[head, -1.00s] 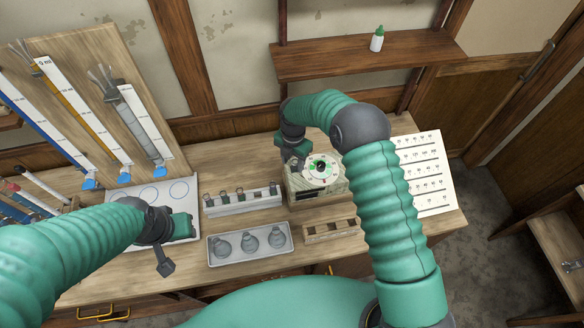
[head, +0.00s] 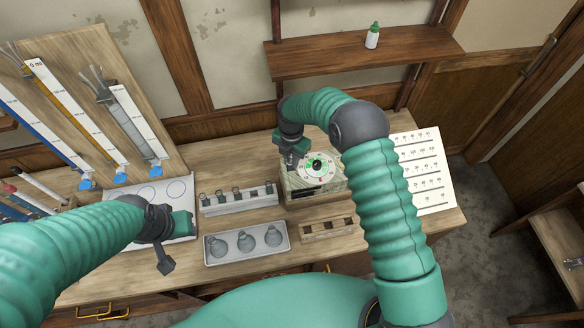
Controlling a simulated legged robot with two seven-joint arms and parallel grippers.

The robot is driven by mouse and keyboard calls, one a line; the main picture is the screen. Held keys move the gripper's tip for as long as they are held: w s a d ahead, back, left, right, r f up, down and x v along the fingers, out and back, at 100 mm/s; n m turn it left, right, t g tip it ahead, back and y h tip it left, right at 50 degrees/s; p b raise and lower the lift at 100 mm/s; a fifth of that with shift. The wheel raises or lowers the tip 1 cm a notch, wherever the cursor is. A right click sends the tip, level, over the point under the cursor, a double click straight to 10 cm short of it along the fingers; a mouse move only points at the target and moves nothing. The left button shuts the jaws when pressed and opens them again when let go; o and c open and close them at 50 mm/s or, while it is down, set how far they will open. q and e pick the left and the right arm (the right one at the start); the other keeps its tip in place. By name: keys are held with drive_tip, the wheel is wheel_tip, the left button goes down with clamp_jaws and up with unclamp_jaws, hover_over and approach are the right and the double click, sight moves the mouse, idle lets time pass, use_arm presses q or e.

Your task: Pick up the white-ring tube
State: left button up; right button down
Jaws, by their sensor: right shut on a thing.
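My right gripper (head: 291,161) is at the left edge of a box-shaped device (head: 318,187) with a round white top. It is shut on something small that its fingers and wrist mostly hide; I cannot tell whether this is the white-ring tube. A grey rack (head: 238,202) to the left of the device holds several small dark-topped tubes, too small to make out ring colours. My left gripper (head: 167,262) hangs at the front left, over the bench beside a white tray; I cannot tell whether its jaws are open.
A tray with three round flasks (head: 246,256) and a wooden block with holes (head: 327,230) lie in front. A board with tall cylinders (head: 130,115) stands left, a printed white sheet (head: 422,172) right. A shelf with a small bottle (head: 372,36) is behind.

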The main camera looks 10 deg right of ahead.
use_arm(q)
drive_tip(key=shift+a, duration=0.3)
use_arm(e)
drive_tip(key=shift+a, duration=0.3)
use_arm(q)
drive_tip(key=shift+d, duration=0.15)
use_arm(e)
drive_tip(key=shift+d, duration=0.15)
use_arm(q)
drive_tip(key=shift+f, duration=0.15)
